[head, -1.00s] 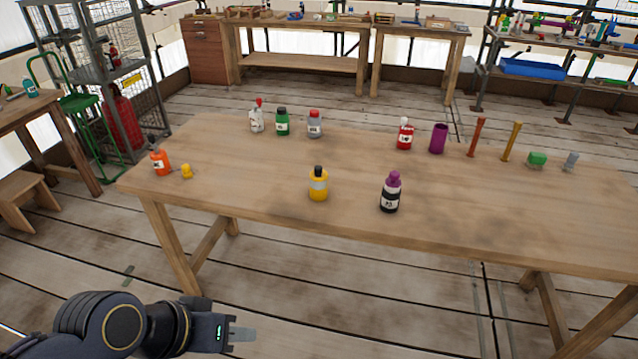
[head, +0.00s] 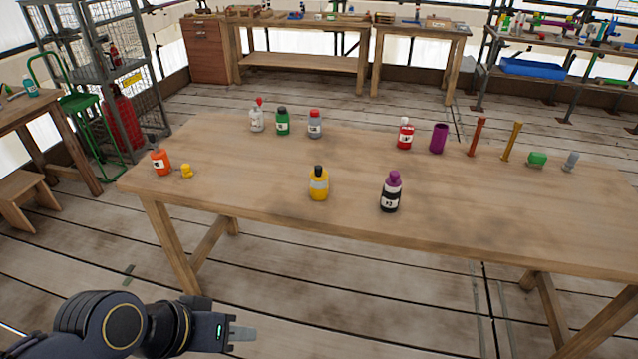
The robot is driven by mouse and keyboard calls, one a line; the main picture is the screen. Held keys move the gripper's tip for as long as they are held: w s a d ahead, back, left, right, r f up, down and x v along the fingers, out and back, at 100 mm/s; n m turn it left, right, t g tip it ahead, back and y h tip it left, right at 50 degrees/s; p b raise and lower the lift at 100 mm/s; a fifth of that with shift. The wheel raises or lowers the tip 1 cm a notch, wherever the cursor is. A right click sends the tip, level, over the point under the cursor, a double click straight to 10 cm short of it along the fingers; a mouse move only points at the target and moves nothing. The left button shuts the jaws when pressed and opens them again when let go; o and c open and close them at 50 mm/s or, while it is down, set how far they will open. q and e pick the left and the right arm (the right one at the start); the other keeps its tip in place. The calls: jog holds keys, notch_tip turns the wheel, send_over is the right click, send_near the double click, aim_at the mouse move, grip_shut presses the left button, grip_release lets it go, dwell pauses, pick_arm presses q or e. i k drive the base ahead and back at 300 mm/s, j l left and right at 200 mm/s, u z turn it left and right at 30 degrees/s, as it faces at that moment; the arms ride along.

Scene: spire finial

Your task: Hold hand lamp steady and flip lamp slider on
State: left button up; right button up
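I cannot make out for certain a hand lamp or a lamp slider among the small things on the wooden table (head: 260,170). A purple cylinder (head: 438,138) stands upright towards the back right. A small green piece (head: 537,159) and a small grey piece (head: 571,161) stand at the far right. My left gripper (head: 243,333) is low in front of the table, apart from everything on it. It looks empty, and its finger gap is not clear. My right gripper is out of view.
Several bottles stand on the table, including yellow (head: 318,184), purple-capped black (head: 391,192), orange (head: 161,162), green (head: 282,122) and red (head: 405,134). A red post (head: 477,137) and an ochre post (head: 512,142) stand at right.

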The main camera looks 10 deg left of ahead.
aim_at(318, 169)
jog(key=i+u, duration=0.3)
jog(key=i, duration=0.3)
jog(key=i+u, duration=0.3)
jog(key=i, duration=0.35)
